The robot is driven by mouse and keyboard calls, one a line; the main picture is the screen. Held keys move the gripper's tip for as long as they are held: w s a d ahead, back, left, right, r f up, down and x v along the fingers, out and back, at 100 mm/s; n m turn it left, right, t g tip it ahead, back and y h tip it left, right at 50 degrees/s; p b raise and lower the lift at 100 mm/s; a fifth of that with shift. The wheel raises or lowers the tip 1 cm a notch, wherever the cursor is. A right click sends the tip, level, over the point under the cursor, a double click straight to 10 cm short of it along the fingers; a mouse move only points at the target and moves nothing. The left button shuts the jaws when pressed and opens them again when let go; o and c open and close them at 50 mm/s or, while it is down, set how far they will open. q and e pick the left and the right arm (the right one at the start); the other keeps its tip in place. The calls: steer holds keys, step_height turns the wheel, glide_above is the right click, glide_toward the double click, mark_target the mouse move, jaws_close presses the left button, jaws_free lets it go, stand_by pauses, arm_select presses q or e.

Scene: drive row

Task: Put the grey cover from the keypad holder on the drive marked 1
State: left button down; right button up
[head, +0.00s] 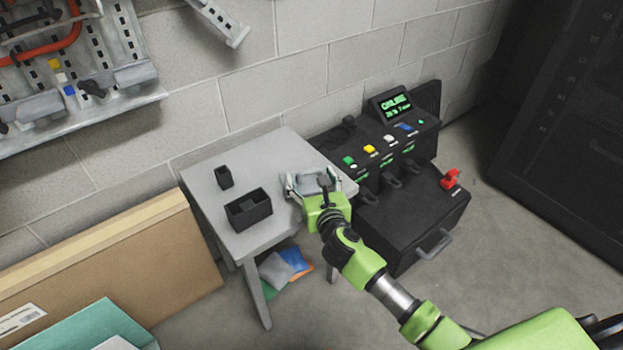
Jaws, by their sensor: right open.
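My right gripper (312,180) is open above the right end of the grey table, beside the black drive unit. A grey piece (312,186) shows between its fingers; I cannot tell whether it is the cover or part of the gripper. A wide open black holder (248,213) and a small black holder (223,178) stand on the table to the left; I cannot tell which is the keypad holder. The black drive unit (415,215) has several coloured buttons and green labels above dark handles. The number 1 is not readable. My left gripper is out of view.
The grey table (285,145) is clear at its back. A lit green screen (391,106) stands on the drive unit, and a red switch (450,178) sits at its right. Cardboard (150,255) leans at the left. A dark cabinet (560,110) stands at the right.

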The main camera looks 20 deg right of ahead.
steer(key=shift+r, duration=0.1)
steer(key=shift+s, duration=0.25)
arm_select(q)
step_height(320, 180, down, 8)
steer(key=p, duration=0.2)
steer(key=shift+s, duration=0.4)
arm_select(e)
steer(key=s+r, duration=0.2)
steer(key=s, duration=0.9)
steer(key=shift+s+a+r, duration=0.15)
steer(key=shift+a+r, duration=0.1)
